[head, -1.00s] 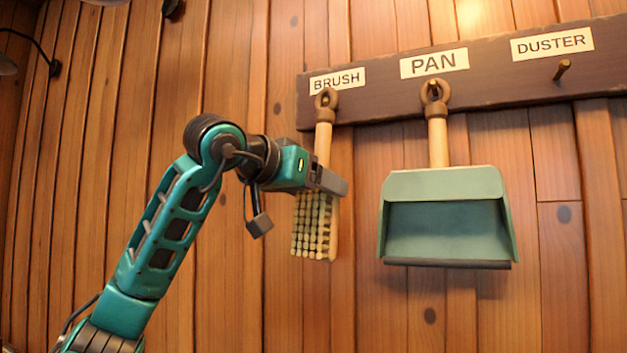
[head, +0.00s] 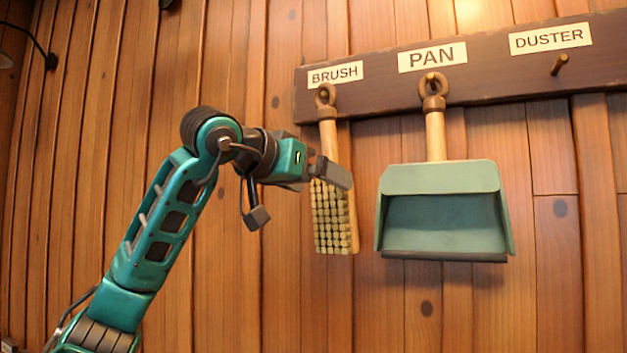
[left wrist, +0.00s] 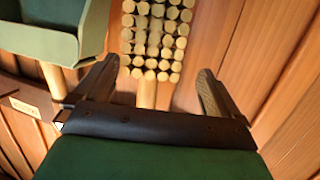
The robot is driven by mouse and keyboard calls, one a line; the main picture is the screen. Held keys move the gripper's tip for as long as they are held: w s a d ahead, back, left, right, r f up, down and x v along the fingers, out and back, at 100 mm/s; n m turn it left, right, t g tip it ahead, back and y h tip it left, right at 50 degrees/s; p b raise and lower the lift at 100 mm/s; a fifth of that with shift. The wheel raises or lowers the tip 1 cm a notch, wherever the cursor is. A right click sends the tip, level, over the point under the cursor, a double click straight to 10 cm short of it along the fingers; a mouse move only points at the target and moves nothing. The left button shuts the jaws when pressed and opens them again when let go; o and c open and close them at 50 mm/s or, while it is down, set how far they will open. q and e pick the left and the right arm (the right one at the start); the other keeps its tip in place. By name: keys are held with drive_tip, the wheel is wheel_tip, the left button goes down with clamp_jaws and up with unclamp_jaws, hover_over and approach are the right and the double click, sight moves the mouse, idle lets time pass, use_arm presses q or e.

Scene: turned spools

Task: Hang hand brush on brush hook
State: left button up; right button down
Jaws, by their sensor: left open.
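The hand brush (head: 330,218) hangs below the BRUSH label, with its wooden handle upright and bristles down. The ring at its top is at the brush hook (head: 324,92) on the dark board. My left gripper (head: 338,172) is at the lower handle, just above the bristles. In the left wrist view the brush (left wrist: 152,40) shows between the two spread fingers of the left gripper (left wrist: 153,85), with gaps on both sides. The left gripper is open. My right gripper is not in view.
A green dustpan (head: 440,205) hangs from the PAN peg just right of the brush, close to my left fingers; it also shows in the left wrist view (left wrist: 50,35). The DUSTER peg (head: 560,65) is empty. Plank wall lies behind everything.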

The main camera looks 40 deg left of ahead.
use_arm(q)
drive_tip(key=shift+s, duration=0.1)
drive_tip(key=v, duration=1.2)
drive_tip(key=shift+s+p, duration=0.4)
drive_tip(key=shift+w, duration=0.1)
